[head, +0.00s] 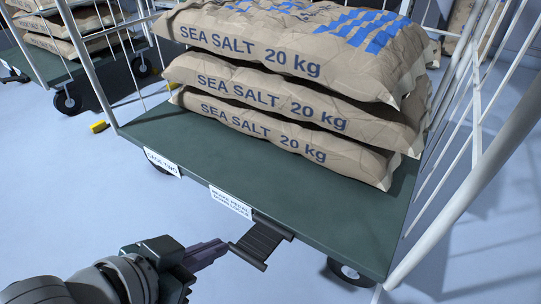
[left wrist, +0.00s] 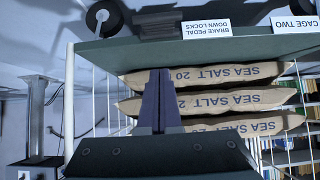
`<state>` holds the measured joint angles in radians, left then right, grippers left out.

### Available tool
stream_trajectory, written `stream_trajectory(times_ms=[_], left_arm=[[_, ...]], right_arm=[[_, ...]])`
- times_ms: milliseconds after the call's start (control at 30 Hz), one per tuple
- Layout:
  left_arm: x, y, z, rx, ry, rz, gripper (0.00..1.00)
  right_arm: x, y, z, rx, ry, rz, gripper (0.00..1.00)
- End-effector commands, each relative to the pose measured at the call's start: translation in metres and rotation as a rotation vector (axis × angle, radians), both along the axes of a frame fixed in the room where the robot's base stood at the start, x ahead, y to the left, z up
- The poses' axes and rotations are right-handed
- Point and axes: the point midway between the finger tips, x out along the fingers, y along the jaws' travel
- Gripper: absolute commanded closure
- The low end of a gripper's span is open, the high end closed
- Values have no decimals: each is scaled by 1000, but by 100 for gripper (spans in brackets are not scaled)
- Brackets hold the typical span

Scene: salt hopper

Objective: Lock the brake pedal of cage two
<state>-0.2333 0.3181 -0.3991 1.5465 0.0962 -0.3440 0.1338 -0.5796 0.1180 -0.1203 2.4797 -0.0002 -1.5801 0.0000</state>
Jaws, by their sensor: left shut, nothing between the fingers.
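Cage two is a wheeled roll cage with a green deck (head: 270,165) and white wire sides. A label (head: 162,162) on its front edge reads "CAGE TWO", and another label (head: 230,202) reads "BRAKE PEDAL DOWN LOCKS". The black ribbed brake pedal (head: 260,245) sticks out from under the front edge, right of that second label. I cannot tell whether it is up or down. My left gripper (head: 222,246) is shut and empty, its fingertips just left of the pedal in the head view, with no clear contact. Its closed fingers (left wrist: 160,78) also show in the left wrist view. My right gripper is out of view.
Several sea salt sacks (head: 300,85) lie stacked on the deck. A caster (head: 349,271) stands under the front right corner. Another loaded cage (head: 70,55) stands at the back left, with a yellow block (head: 98,126) on the floor nearby. The floor in front is clear.

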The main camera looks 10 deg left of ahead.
Motion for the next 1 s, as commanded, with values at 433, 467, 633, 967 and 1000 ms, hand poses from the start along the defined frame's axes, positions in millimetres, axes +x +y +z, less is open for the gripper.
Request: stream_trajectory(times_ms=[433,467,633,967,1000], left_arm=[[27,-10,-31,-1,-4,0,100],[32,-12,-36,-1,-4,0,100],[58,-21,-60,0,-4,0,100],[59,-21,-97,0,1,0,100],[58,-21,-98,0,1,0,100]], right_arm=[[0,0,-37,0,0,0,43],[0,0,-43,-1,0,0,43],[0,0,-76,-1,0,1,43],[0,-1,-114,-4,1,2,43],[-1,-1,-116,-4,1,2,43]])
